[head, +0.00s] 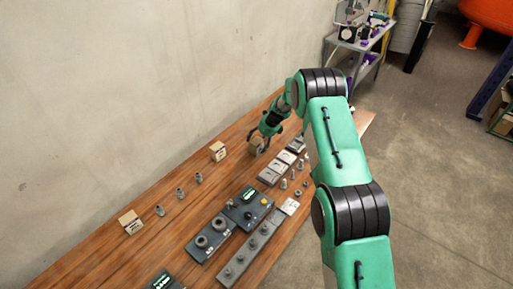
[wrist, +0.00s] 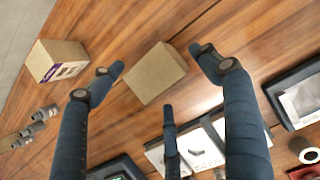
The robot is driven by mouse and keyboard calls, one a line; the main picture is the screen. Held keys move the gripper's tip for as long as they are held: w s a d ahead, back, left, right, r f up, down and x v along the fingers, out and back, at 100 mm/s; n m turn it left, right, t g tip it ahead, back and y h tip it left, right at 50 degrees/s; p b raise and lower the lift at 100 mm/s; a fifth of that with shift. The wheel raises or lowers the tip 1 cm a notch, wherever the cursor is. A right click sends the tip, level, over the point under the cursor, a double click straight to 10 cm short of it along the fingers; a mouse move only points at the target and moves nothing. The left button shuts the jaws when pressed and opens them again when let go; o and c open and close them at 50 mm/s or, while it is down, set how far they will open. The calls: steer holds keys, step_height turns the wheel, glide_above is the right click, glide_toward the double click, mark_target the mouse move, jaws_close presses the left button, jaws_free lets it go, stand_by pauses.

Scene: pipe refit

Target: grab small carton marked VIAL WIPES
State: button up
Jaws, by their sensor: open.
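A small plain cardboard carton (wrist: 155,73) stands on the wooden table between the fingers of my gripper (wrist: 160,76); no marking shows on its top. In the head view this carton (head: 257,143) is partly hidden by my gripper (head: 264,137). My gripper is open, its fingers spread around the carton, apart from it in the wrist view. A second carton (wrist: 56,62) with a purple-and-white label stands to the left; it also shows in the head view (head: 218,151). A third carton (head: 131,222) stands farther left on the table. I cannot read VIAL WIPES on any carton.
Several grey metal fittings (head: 180,193) stand between the second and third cartons. Grey trays (head: 270,176), a dark control box (head: 248,209) and a ringed fixture (head: 211,240) occupy the table's front side. A concrete wall (head: 120,80) runs behind the table.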

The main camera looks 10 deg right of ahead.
steer(key=shift+x, duration=1.95)
steer(key=shift+s, duration=0.1)
steer(key=c, duration=1.5)
